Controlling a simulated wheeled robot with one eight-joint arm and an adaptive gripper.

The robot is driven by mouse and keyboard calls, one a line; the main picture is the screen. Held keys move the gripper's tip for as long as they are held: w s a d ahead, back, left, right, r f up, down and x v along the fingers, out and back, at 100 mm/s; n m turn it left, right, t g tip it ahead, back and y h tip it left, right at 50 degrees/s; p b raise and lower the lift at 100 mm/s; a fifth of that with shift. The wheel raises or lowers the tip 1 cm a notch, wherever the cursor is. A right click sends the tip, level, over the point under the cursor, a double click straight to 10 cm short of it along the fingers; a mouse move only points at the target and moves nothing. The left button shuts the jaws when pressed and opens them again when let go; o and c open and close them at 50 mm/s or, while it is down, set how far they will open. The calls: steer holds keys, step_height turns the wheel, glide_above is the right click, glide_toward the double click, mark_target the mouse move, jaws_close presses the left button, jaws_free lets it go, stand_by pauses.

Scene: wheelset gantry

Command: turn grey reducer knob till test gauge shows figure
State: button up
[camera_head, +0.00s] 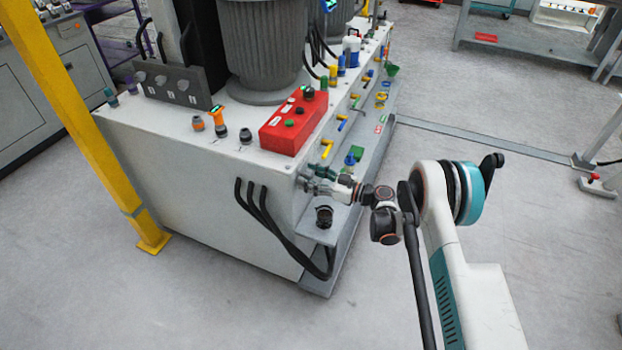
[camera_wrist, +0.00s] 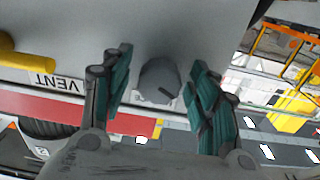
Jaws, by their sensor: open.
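In the wrist view a round grey knob (camera_wrist: 160,80) with a dark pointer mark sits on a pale grey panel. My gripper (camera_wrist: 163,72) is open, with one teal-padded finger on each side of the knob and visible gaps between. In the head view my gripper (camera_head: 313,178) is at the near right corner of the white cabinet (camera_head: 200,185); the knob cannot be made out there.
A VENT label (camera_wrist: 57,82) and yellow handle (camera_wrist: 22,60) lie left of the knob. A red box (camera_head: 293,122) stands on the cabinet top. A black cup-like fitting (camera_head: 324,215) sits on the ledge below my gripper.

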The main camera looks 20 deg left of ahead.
steer(key=c, duration=1.1)
steer(key=shift+o, duration=0.2)
steer(key=shift+m, duration=0.4)
steer(key=m, duration=0.2)
steer(key=shift+m, duration=0.4)
steer(key=m, duration=0.3)
steer(key=shift+m, duration=0.4)
steer(key=m, duration=0.6)
steer(key=shift+m, duration=0.3)
